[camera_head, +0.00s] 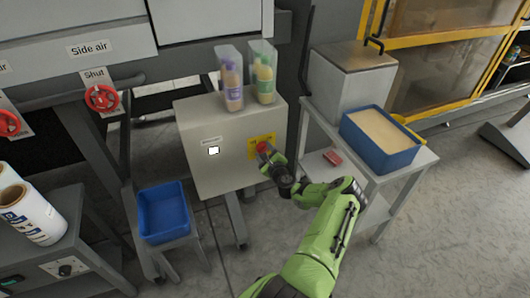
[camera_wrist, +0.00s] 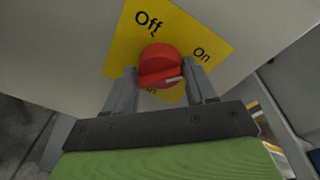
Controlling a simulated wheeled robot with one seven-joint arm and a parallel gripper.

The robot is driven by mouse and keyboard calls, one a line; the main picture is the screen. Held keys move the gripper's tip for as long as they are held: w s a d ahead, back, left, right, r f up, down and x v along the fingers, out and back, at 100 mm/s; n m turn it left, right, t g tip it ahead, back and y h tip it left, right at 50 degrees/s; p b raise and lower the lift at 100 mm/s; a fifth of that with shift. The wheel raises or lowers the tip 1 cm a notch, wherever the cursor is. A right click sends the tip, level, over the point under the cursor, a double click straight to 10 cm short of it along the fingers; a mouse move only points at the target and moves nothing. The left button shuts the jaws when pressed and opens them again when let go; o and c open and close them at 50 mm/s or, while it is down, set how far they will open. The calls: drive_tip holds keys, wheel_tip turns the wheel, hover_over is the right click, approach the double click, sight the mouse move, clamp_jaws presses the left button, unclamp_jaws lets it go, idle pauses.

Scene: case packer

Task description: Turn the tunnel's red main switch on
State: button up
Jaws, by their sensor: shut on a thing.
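The red main switch (camera_wrist: 158,66) is a round knob on a yellow plate (camera_wrist: 180,30) marked "Off" and "On". In the wrist view a short light mark sits on the knob's lower right side; I cannot tell exactly which label it points to. My gripper (camera_wrist: 160,74) has one finger on each side of the knob and is shut on it. In the head view the switch (camera_head: 263,147) is on the grey cabinet's front (camera_head: 225,165), and my gripper (camera_head: 269,153) reaches it from the right, hiding part of the plate.
Two bottles in clear holders (camera_head: 231,85) stand on the cabinet. A blue bin (camera_head: 165,228) is below left. A table (camera_head: 425,158) at right carries a blue tray (camera_head: 393,160) and a grey box (camera_head: 352,85). A red valve wheel (camera_head: 101,98) is at left.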

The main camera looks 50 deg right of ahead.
drive_tip(key=shift+d+r+m, duration=0.1)
drive_tip(key=shift+r+m, duration=0.05)
drive_tip(key=shift+m, duration=0.35)
idle(0.3)
drive_tip(key=o, duration=1)
drive_tip(key=shift+s, duration=0.1)
drive_tip(key=p+v, duration=0.3)
drive_tip(key=v, duration=1.2)
drive_tip(key=shift+s, duration=0.35)
drive_tip(key=shift+w+r, duration=0.1)
